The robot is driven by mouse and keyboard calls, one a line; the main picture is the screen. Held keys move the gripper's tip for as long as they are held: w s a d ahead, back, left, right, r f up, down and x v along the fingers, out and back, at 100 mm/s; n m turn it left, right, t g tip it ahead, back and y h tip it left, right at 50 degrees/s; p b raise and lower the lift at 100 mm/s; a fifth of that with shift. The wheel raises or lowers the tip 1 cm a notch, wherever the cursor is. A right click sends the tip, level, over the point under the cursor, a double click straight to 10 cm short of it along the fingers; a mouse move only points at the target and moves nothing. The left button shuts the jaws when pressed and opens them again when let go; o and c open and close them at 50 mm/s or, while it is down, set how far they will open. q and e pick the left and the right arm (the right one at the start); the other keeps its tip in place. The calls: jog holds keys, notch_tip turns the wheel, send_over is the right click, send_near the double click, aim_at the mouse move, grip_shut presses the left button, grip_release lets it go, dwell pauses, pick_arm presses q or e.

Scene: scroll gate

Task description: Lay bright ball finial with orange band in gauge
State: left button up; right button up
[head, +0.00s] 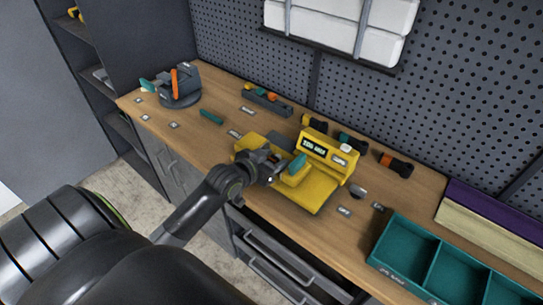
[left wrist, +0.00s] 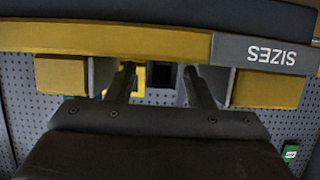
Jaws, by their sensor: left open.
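The yellow gauge (head: 318,198) stands on the wooden bench, with a dark lettered display on its upright part. In the left wrist view, a yellow edge (left wrist: 100,40) with a grey plate reading SIZES upside down crosses the top. My left gripper (head: 272,168) is at the gauge's left side, beside a teal piece (head: 297,165). Its two dark fingers (left wrist: 160,85) stand apart with nothing seen held between them. A black piece with an orange band (head: 395,163) lies behind the gauge to the right. I cannot tell whether it is the bright ball finial. My right gripper is not in view.
A dark vise (head: 180,86) stands at the bench's far left. Yellow-banded (head: 315,123) and teal-banded (head: 352,141) black pieces lie behind the gauge. A small silvery piece (head: 358,191) lies to its right. A teal divided bin (head: 376,263) is at the right front.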

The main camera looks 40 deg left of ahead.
pick_arm(q)
jog(key=shift+s, duration=0.1)
jog(key=shift+s+r, duration=0.1)
jog(key=shift+s, duration=0.15)
jog(key=v, duration=1.6)
jog(key=shift+s, duration=0.35)
jog(key=shift+r, duration=0.1)
